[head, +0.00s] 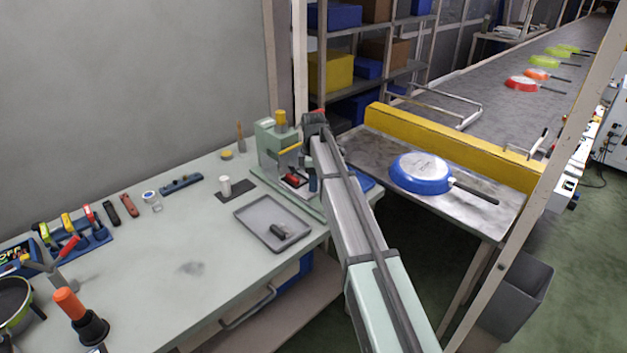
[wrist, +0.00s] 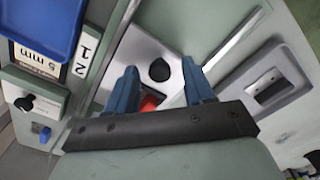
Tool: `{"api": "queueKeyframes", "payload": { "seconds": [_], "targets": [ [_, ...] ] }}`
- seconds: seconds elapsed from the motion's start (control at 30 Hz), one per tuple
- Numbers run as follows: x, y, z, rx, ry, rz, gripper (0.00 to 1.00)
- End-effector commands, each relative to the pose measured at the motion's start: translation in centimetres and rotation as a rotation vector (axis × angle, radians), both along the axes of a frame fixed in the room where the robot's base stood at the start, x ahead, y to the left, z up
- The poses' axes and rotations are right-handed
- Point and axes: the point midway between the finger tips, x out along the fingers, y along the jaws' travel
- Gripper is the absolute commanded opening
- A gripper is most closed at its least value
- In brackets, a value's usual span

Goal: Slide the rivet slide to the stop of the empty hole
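In the wrist view my gripper (wrist: 159,68) has two blue fingers spread apart, pointing down at the pale press fixture. A red part (wrist: 149,103) shows between the fingers, partly hidden by the gripper body; I cannot tell whether either finger touches it. Beyond it, a black round knob or opening (wrist: 159,70) sits on a light plate. In the head view the red part (head: 292,179) sits at the base of the green press (head: 272,142), beside my arm. I cannot surely identify the rivet slide or the empty hole.
In the head view a grey tray (head: 252,212) holds a dark cylinder (head: 278,231). A blue pan (head: 420,174) lies on the metal table to the right.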

Motion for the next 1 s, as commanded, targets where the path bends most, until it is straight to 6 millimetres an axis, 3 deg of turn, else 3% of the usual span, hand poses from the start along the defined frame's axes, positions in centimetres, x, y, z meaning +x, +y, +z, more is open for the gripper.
{"api": "queueKeyframes", "payload": {
  "seconds": [0.37, 0.8, 1.0],
  "targets": [
    [0.0, 0.0, 0.9, 0.0, -0.001, 0.0, 0.52],
    [0.1, 0.0, 6.6, 0.0, -0.001, 0.0, 0.52],
    [0.0, 0.0, 7.5, 0.0, 0.0, 0.0, 0.52]
  ]
}}
